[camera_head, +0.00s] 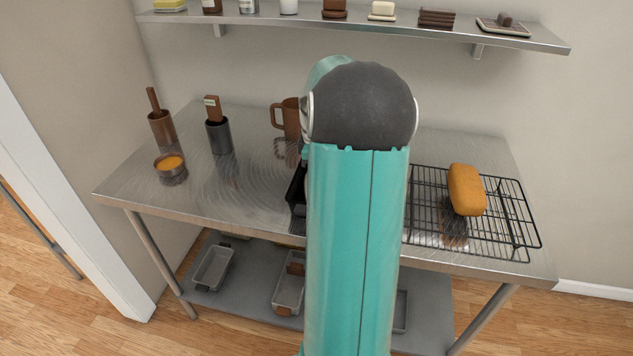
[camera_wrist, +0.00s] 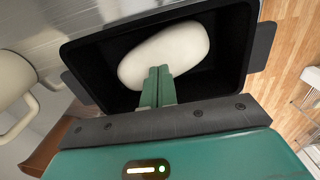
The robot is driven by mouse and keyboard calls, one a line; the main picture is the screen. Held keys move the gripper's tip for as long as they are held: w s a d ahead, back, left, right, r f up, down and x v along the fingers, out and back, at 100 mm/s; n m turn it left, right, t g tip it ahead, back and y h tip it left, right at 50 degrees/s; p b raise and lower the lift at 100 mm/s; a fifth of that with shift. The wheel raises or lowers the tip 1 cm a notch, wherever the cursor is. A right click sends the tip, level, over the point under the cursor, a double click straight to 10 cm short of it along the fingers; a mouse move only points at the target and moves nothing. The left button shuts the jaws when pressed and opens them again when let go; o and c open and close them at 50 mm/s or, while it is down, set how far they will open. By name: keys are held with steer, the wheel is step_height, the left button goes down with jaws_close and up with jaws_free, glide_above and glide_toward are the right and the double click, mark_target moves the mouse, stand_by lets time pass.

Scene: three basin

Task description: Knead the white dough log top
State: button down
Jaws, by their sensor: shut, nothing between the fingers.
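The white dough log (camera_wrist: 165,50) lies in a black loaf pan (camera_wrist: 232,75) in the wrist view. It is smooth and rounded, and sits toward the far side of the pan. My gripper (camera_wrist: 160,72) is shut and empty, its green fingertips over the near part of the dough. I cannot tell whether the tips touch it. In the head view my arm hides the dough and my gripper; only the left edge of the black pan (camera_head: 296,190) shows beside the arm.
A cooling rack (camera_head: 495,240) with a golden loaf (camera_head: 466,189) stands right. A brown mug (camera_head: 291,118) is behind the pan. A utensil pot (camera_head: 219,136), a mortar (camera_head: 162,127) and an orange-filled bowl (camera_head: 171,167) stand left. A pale handled vessel (camera_wrist: 14,80) is beside the pan.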

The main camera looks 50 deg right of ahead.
steer(key=shift+f, duration=0.95)
stand_by(0.8)
steer(key=shift+r, duration=1.5)
steer(key=shift+r, duration=0.1)
steer(key=shift+r, duration=2.9)
